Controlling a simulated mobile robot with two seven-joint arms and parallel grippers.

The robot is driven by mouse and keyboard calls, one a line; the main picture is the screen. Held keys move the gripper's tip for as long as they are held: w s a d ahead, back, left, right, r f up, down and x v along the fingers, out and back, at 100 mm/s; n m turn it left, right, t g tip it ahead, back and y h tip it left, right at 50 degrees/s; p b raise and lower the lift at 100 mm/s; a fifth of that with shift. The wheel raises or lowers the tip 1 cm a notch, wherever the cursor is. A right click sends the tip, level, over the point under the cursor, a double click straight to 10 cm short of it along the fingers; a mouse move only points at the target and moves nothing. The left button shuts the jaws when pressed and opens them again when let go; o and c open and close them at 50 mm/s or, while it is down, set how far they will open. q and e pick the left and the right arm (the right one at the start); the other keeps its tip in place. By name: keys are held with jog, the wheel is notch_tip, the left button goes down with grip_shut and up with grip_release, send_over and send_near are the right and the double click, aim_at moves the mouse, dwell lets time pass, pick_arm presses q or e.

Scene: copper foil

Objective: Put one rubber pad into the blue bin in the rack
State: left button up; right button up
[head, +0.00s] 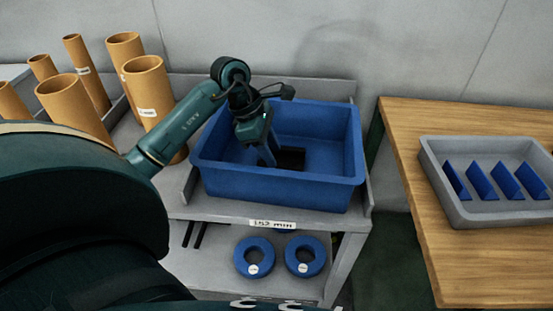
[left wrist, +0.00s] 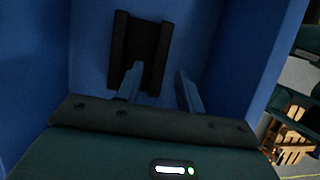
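The blue bin (head: 277,188) stands on the top shelf of the grey rack (head: 225,208). A black rubber pad (head: 292,158) lies on the bin's floor. My left gripper (head: 267,155) reaches down into the bin beside the pad. In the left wrist view its two fingers (left wrist: 159,85) are apart with nothing held between them. The left finger overlaps the pad's near end in that view; I cannot tell whether they touch. My right gripper is not in view.
Several cardboard tubes (head: 147,92) stand left of the bin. Blue rings (head: 305,256) lie on the lower shelf. A wooden table (head: 480,263) at right carries a grey tray (head: 485,212) with several blue pieces. The bin's walls surround my left gripper.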

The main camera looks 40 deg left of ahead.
pick_arm(q)
jog(key=v, duration=0.8)
dwell(0.4)
